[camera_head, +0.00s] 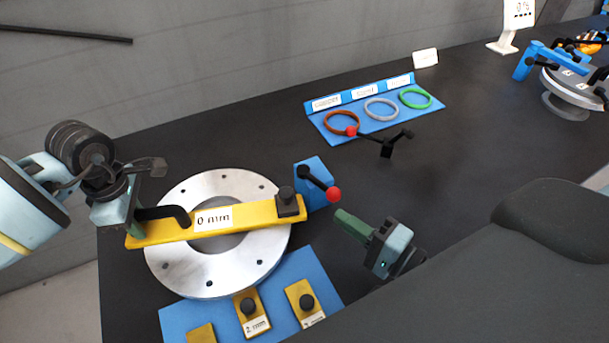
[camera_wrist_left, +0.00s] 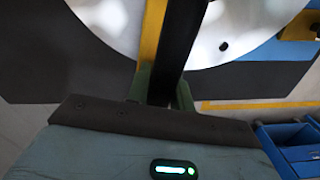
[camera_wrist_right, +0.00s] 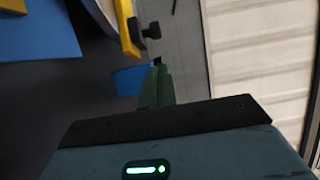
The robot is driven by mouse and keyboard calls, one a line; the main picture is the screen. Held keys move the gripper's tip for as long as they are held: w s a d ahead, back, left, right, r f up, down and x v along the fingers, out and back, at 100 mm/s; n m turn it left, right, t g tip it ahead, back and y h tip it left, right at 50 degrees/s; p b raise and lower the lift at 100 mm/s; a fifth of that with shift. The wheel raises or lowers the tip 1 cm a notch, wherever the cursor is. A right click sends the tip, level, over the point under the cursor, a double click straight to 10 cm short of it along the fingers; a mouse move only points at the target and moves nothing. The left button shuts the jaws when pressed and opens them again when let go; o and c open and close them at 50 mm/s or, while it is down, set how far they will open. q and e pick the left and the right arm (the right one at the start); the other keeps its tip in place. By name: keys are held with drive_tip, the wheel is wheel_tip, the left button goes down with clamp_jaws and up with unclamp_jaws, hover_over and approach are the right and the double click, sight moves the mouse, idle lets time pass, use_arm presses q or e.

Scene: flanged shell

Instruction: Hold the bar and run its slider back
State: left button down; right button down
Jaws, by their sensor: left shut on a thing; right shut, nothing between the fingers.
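The yellow bar (camera_head: 250,217), labelled "0 mm", lies across the silver flanged ring (camera_head: 185,270). A black slider (camera_head: 289,205) with a knob is at the bar's right end. My left gripper (camera_head: 134,215) is shut on the black handle (camera_head: 165,212) at the bar's left end; in the left wrist view this handle (camera_wrist_left: 178,45) stands between the green fingers. My right gripper (camera_head: 345,221) is shut and empty, to the right of the slider and apart from it. In the right wrist view, the bar's end (camera_wrist_right: 126,28) and dark knob (camera_wrist_right: 151,31) lie beyond its fingertips (camera_wrist_right: 157,80).
A blue block (camera_head: 312,172) with a red-tipped lever (camera_head: 333,194) stands just beyond the slider. A blue mat (camera_head: 318,278) with several yellow pieces lies in front of the ring. A blue tray (camera_head: 335,134) holds three coloured rings farther back. The dark table between is mostly clear.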

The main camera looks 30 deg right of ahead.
drive_tip(key=x, duration=0.9)
drive_tip(key=shift+w, duration=0.35)
drive_tip(key=a, duration=0.2)
drive_tip(key=w+a, duration=0.1)
drive_tip(key=a, duration=0.3)
drive_tip(key=shift+w+a, duration=0.3)
use_arm(q)
drive_tip(key=c, duration=1.1)
unclamp_jaws()
drive_tip(key=shift+c, duration=0.2)
use_arm(e)
drive_tip(key=v, duration=1)
